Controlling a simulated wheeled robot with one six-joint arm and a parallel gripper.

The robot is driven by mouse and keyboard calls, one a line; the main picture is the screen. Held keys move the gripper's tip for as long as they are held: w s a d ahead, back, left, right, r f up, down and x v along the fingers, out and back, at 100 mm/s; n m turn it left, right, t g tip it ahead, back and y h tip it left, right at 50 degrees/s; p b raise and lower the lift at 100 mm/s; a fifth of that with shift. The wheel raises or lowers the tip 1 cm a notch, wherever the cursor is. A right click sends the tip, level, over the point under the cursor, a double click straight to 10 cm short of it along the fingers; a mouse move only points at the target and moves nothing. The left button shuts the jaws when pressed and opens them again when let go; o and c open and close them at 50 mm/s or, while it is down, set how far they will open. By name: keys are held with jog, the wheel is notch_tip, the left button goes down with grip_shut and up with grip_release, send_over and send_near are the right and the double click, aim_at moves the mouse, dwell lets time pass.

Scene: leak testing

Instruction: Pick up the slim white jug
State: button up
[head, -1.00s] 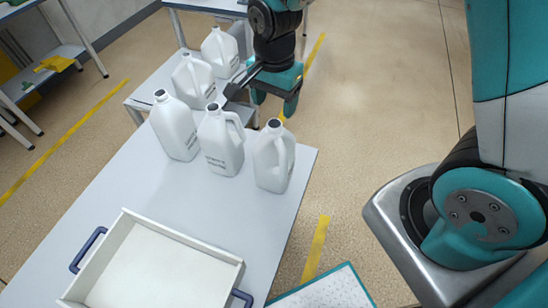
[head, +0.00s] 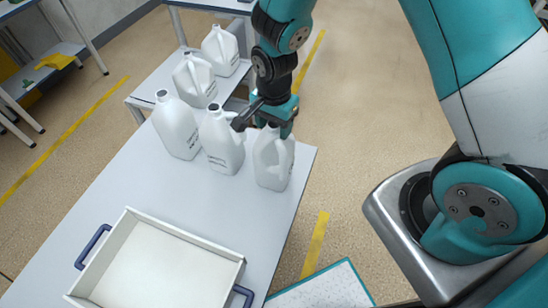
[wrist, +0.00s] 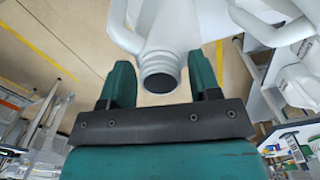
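Several white jugs with handles stand on the tables, and I cannot tell for sure which one is the slim one. The right jug of the front group (head: 272,165) is upright near the table's right edge, its mouth hidden behind my gripper (head: 263,124). In the wrist view, a white jug's ribbed neck with a dark opening (wrist: 158,72) lies between the two teal fingers of my gripper (wrist: 161,84). The fingers are spread, with visible gaps on both sides of the neck. The middle jug (head: 221,143) and left jug (head: 176,126) stand beside it.
Two more white jugs (head: 194,80) (head: 220,50) stand on the table behind. A white tray with blue handles (head: 226,258) sits at the front of the near table (head: 110,185). Bare tabletop lies between tray and jugs.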

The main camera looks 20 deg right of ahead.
jog(key=c, duration=0.6)
jog(key=shift+c, duration=0.2)
